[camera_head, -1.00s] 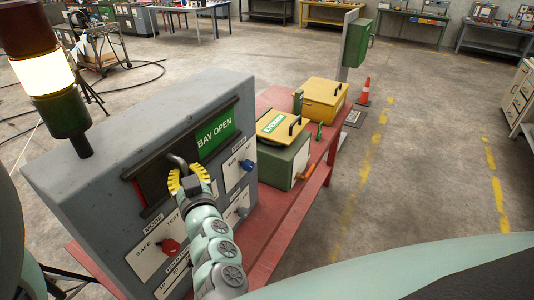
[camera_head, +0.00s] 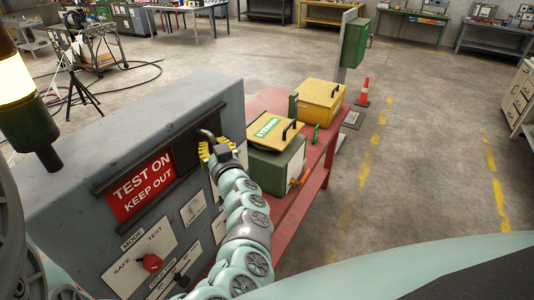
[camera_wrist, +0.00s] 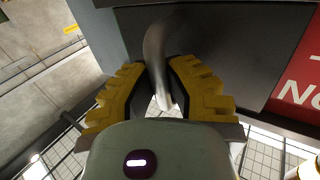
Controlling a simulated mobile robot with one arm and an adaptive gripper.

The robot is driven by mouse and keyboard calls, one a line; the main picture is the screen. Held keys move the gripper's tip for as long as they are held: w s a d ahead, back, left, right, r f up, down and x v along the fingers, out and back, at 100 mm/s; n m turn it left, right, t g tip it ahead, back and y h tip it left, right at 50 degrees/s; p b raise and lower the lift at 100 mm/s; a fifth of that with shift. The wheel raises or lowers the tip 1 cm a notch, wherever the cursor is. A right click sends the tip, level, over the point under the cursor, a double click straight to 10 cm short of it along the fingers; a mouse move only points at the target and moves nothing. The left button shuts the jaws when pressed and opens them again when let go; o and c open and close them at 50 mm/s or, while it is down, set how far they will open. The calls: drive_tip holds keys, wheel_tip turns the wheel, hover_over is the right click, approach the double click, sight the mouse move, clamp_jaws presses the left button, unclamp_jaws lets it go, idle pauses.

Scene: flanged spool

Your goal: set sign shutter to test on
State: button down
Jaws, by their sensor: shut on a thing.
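The sign panel on the grey cabinet (camera_head: 100,150) shows a red "TEST ON KEEP OUT" face (camera_head: 142,186) at the left of its rail. The dark sliding shutter (camera_head: 187,160) stands at the right of the rail, and no green "BAY OPEN" face shows. My gripper (camera_head: 218,151) is at the right part of the rail. In the wrist view its yellow toothed fingers (camera_wrist: 160,85) are shut on the bent metal shutter handle (camera_wrist: 158,45). Part of the red face (camera_wrist: 300,90) shows to the right there.
Below the sign are a red mode knob (camera_head: 152,263) and other labelled controls, partly behind my arm. A signal lamp (camera_head: 28,120) stands on top at left. A green box with yellow lid (camera_head: 277,155) and a yellow box (camera_head: 320,96) sit on the red bench (camera_head: 290,207).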

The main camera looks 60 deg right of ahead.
drive_tip(key=shift+d, duration=0.9)
drive_tip(key=c, duration=0.9)
unclamp_jaws()
drive_tip(key=shift+c, duration=0.2)
drive_tip(key=shift+s, duration=0.1)
drive_tip(key=v, duration=1.2)
